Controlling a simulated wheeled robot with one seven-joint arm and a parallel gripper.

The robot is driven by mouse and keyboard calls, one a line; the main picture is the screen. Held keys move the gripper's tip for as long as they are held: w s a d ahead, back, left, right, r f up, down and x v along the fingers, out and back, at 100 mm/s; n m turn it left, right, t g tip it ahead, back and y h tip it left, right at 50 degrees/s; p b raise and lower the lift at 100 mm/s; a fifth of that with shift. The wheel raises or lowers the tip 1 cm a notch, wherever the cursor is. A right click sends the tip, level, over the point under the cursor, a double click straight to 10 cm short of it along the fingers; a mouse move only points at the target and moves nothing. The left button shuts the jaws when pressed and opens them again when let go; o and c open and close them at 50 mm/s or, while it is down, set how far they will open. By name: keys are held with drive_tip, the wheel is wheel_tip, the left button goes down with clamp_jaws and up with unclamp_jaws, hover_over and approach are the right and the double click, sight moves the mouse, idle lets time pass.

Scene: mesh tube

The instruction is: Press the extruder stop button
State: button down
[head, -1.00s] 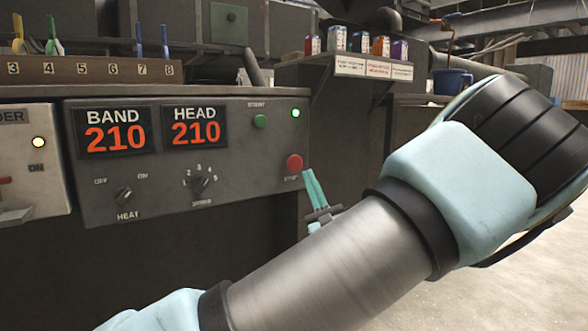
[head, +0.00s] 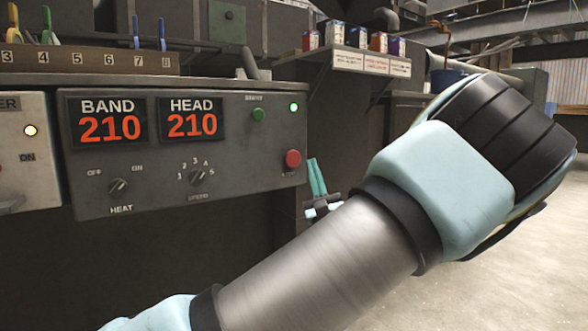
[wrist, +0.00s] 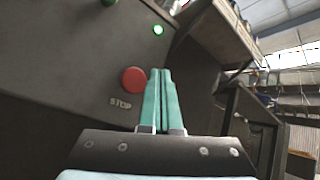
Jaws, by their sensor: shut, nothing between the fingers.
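The red stop button (head: 293,159) is on the right end of the grey control panel (head: 230,190). In the wrist view the red button (wrist: 134,80) has the label STOP below it. My gripper (head: 315,163) has teal fingers, closed together and empty. In the head view the fingertips are just right of the button and a little below it. I cannot tell how far the tips are from the panel face.
A green button (head: 258,114) and a lit green lamp (head: 294,107) sit above the red button. Two displays read 210, with two knobs below. A shelf with small boxes (head: 345,38) is behind. Open floor (head: 510,270) lies at right.

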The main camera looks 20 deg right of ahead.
sight(296, 156)
drive_tip(key=shift+w+a+p, duration=0.15)
drive_tip(key=shift+w+a, duration=0.05)
drive_tip(key=shift+w, duration=0.9)
drive_tip(key=shift+w+a+p, duration=0.15)
drive_tip(key=shift+w+a, duration=0.05)
drive_tip(key=shift+w, duration=0.85)
drive_tip(key=shift+w+r+p, duration=0.1)
drive_tip(key=shift+w+p, duration=0.1)
drive_tip(key=shift+p, duration=0.15)
drive_tip(key=shift+w, duration=0.2)
drive_tip(key=shift+w+a+p, duration=0.25)
drive_tip(key=shift+w+p, duration=0.3)
drive_tip(key=shift+w, duration=0.25)
idle(1.2)
drive_tip(key=shift+s, duration=0.1)
drive_tip(key=shift+s+d+p, duration=0.25)
drive_tip(key=shift+s+p, duration=0.45)
drive_tip(key=shift+s, duration=0.4)
